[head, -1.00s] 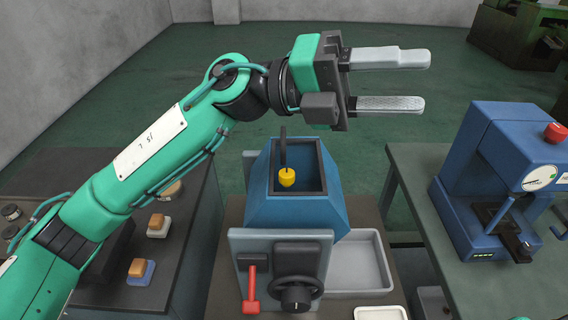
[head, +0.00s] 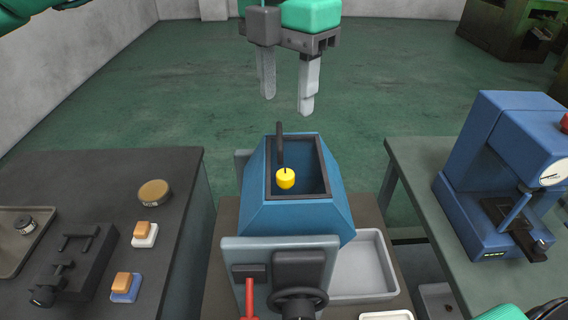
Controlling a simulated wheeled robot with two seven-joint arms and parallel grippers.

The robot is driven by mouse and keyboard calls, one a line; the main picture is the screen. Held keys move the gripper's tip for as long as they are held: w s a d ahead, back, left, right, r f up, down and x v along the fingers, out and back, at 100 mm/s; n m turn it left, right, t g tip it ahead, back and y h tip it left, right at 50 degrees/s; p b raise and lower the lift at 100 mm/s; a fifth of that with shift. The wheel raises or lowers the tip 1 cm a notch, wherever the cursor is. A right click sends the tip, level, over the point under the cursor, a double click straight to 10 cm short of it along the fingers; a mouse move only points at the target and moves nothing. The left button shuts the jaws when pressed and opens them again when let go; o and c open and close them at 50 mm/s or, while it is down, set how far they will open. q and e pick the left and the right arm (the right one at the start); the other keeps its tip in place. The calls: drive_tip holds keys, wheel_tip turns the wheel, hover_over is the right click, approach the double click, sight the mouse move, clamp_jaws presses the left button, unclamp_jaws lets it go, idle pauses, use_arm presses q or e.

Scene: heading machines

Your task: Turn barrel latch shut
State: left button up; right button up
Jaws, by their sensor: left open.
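My left gripper (head: 287,105) hangs with its fingers pointing down, open and empty, above and behind the blue machine (head: 340,215). No part is labelled as the barrel latch, and I cannot tell for sure which one it is. The blue machine's front has a red lever (head: 249,300) at the left, hanging down, and a dark round handwheel (head: 298,302) beside it, cut by the lower edge. Its open top holds a yellow knob-like piece (head: 285,180) and a dark upright bar (head: 280,148). My right gripper is not in view.
The left bench has a dark fixture with bars (head: 72,268), a tray (head: 12,250), a brass disc (head: 154,192) and two orange-topped blocks (head: 142,229). A grey bin (head: 365,265) sits right of the machine. A blue press (head: 500,170) stands on the right table.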

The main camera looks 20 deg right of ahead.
sight(286, 173)
use_arm(q)
wheel_tip(286, 173, down, 13)
drive_tip(key=shift+r+p, duration=0.2)
drive_tip(key=shift+p, duration=0.85)
drive_tip(key=shift+f, duration=0.5)
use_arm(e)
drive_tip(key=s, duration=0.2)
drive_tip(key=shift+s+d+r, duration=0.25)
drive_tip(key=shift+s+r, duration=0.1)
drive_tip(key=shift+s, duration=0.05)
use_arm(q)
drive_tip(key=c, duration=1)
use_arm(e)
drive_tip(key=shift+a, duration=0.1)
